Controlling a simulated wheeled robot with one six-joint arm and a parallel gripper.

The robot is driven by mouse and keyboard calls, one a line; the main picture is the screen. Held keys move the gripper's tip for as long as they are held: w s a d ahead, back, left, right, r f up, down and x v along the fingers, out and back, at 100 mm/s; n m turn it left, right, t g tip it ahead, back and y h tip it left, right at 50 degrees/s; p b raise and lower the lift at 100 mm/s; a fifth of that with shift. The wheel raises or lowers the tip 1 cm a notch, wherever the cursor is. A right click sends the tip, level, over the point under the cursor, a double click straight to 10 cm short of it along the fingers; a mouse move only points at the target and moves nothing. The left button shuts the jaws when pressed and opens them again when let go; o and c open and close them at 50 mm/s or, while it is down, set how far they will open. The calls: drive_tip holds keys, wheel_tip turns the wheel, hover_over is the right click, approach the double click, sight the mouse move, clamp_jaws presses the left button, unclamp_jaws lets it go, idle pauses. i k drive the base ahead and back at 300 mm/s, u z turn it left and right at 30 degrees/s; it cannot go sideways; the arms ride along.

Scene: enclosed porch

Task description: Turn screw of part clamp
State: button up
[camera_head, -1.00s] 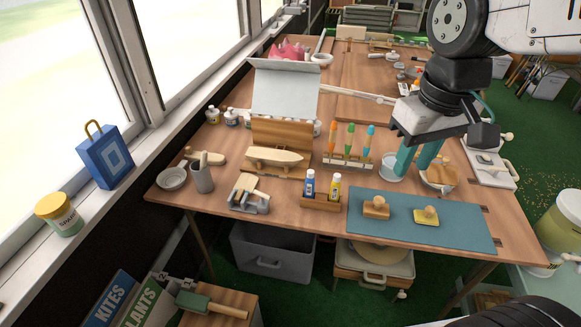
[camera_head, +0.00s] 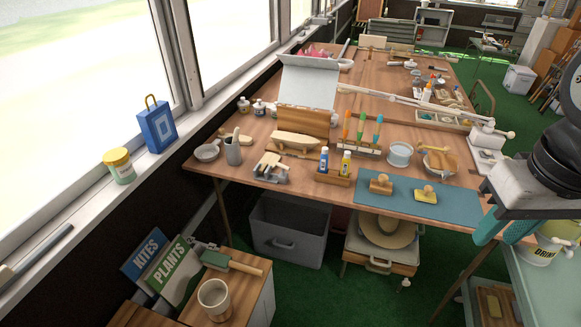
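A small grey metal clamp (camera_head: 270,174) with a pale wooden piece in it sits at the near left edge of the wooden workbench (camera_head: 228,172). It looks like the part clamp; its screw is too small to make out. My gripper (camera_head: 503,231) is at the right of the picture, beyond the bench's near right corner and far from the clamp. Its two teal fingers point down and are apart, with nothing seen between them. Part of my arm is cut off by the right edge.
Next to the clamp stand a grey cup (camera_head: 233,152) and a wooden holder (camera_head: 333,178) with two small bottles. A blue mat (camera_head: 455,204) with two wooden-handled blocks lies at the front right. A grey bin (camera_head: 290,232) and a low cabinet (camera_head: 250,290) stand below.

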sight(283, 166)
drive_tip(key=z, duration=0.2)
drive_tip(key=i, duration=1.05)
drive_tip(key=u, duration=0.3)
